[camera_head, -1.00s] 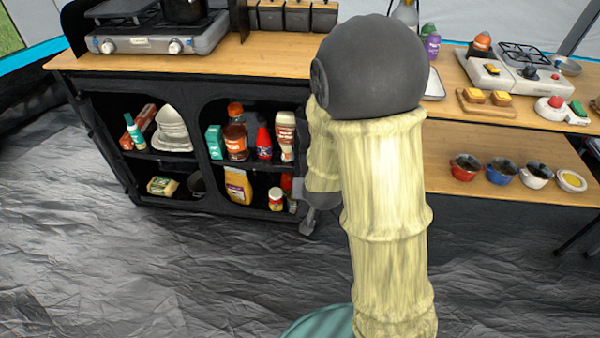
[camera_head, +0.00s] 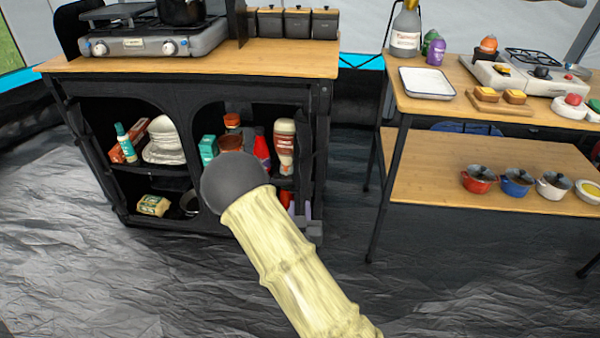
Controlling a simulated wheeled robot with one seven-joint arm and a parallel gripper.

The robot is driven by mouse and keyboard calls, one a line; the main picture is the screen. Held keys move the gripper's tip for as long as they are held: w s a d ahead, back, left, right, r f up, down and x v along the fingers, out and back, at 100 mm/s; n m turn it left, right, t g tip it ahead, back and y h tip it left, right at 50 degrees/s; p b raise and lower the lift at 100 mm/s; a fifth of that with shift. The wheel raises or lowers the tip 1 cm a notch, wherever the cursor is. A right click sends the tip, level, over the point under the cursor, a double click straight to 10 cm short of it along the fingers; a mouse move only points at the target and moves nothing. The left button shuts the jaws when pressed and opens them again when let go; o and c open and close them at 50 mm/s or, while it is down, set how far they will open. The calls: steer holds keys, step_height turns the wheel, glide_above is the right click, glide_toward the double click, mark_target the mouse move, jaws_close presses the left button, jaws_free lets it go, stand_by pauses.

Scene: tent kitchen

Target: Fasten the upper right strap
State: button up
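The black cabinet (camera_head: 190,84) stands at the left with two open fabric-sided compartments. Dark fabric (camera_head: 308,150) hangs along the right edge of its right compartment. No strap can be clearly made out there; the area is dark and small. My pale arm with its dark rounded joint covers the lower part of the right compartment. A small grey part of my gripper (camera_head: 308,227) shows beside the arm, low at the cabinet's right front edge. Its fingertips are not clear, so I cannot tell whether it is open or shut, or whether it touches the fabric.
The shelves hold bottles, jars and white bowls (camera_head: 163,142). A gas stove (camera_head: 150,42) and dark canisters (camera_head: 298,24) stand on top. At the right, a two-level wooden table (camera_head: 440,170) bears a white tray (camera_head: 427,83) and several small pots. Floor shows between cabinet and table.

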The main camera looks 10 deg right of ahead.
steer(key=shift+w, duration=0.1)
steer(key=b, duration=0.4)
glide_toward(302, 159)
steer(key=w, duration=0.5)
steer(key=shift+s+d+r, duration=0.15)
jaws_close()
